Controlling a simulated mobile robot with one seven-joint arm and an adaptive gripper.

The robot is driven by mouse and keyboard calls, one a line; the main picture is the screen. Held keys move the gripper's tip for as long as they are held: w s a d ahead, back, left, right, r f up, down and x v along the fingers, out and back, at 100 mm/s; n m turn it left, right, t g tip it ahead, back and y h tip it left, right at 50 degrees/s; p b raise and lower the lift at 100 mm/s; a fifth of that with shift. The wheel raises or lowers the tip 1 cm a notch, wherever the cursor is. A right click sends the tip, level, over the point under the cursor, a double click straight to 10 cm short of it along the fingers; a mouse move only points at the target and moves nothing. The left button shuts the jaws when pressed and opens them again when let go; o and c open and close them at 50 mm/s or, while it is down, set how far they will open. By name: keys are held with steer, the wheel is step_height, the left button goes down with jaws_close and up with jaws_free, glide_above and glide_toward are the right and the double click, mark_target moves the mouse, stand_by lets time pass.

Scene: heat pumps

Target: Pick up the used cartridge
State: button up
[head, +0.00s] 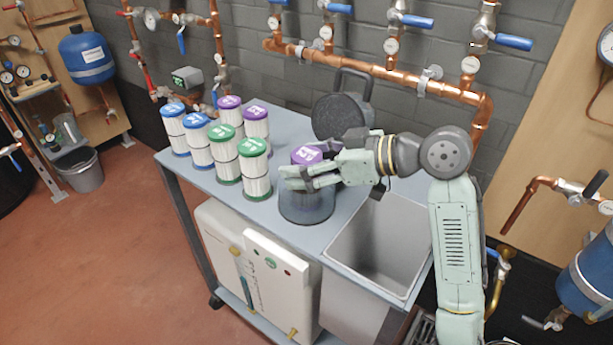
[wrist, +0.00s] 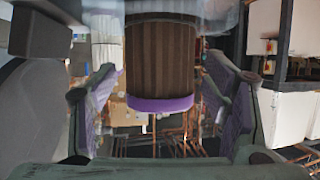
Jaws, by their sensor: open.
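The used cartridge (wrist: 162,50) has a brown, stained pleated body and a purple end band in the wrist view. In the head view its purple top (head: 306,154) shows above a dark see-through housing bowl (head: 306,208) on the bench. My gripper (head: 300,174) reaches in from the right at the top of the bowl, with its fingers around the cartridge. The wrist view shows my gripper (wrist: 160,85) open, one finger on each side of the cartridge with gaps between. The fingers hide much of the cartridge in the head view.
Several clean white cartridges with blue, green and purple caps (head: 228,150) stand left on the grey bench (head: 205,180). A round black lid (head: 338,115) stands raised behind the bowl. A sink (head: 375,240) is at right. Copper pipes (head: 400,75) run along the wall.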

steer(key=c, duration=1.4)
